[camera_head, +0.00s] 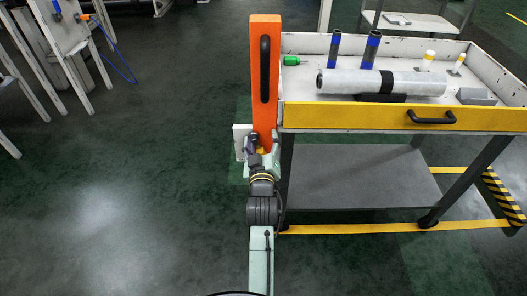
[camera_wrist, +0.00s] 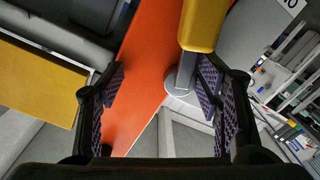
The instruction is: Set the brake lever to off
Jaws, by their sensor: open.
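The brake lever appears to be the yellow-gripped lever (camera_wrist: 202,25) in the wrist view, with a grey shaft running down to a round grey pivot on an orange panel (camera_wrist: 150,60). My gripper (camera_wrist: 160,75) is open, with its fingers spread on both sides. The shaft stands between the fingers, close beside the right one; I cannot tell if they touch. In the head view my gripper (camera_head: 257,150) is at the foot of the upright orange panel (camera_head: 257,60). A small yellow bit shows there; the rest of the lever is hidden by my arm. No on or off label is readable.
A cart with a yellow front edge (camera_head: 350,117) stands right of the panel, carrying a wrapped roll (camera_head: 430,84), blue-banded tubes (camera_head: 371,48) and a green item (camera_head: 291,60). A black handle (camera_head: 265,70) is on the panel.

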